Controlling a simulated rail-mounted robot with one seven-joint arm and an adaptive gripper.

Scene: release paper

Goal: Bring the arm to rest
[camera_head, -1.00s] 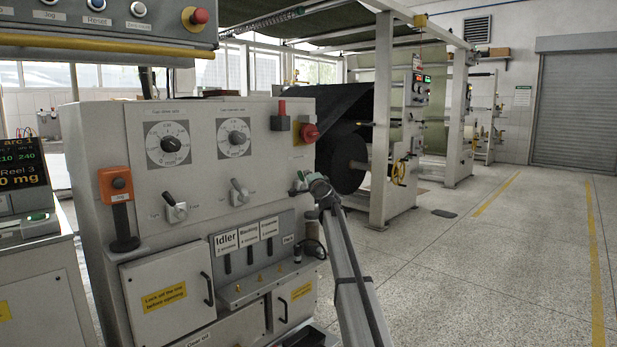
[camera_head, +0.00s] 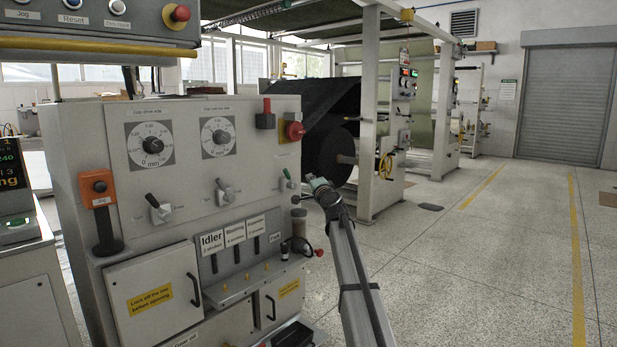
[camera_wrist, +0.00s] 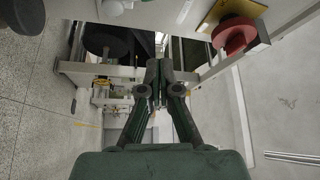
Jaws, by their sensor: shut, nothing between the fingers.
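My gripper (camera_wrist: 159,68) is in the wrist view with its dark green fingers together and nothing between them. In the head view my gripper (camera_head: 318,184) is small, at the end of my raised grey arm, just right of the grey control cabinet (camera_head: 74,160). It appears near a green-tipped lever (camera_head: 288,177) on the cabinet's right edge. I cannot tell the exact gap between them.
A red knob (camera_head: 294,131) juts from the cabinet's right side, and it also shows in the wrist view (camera_wrist: 234,35). A black roll (camera_head: 328,155) hangs in a white frame (camera_head: 369,120) behind.

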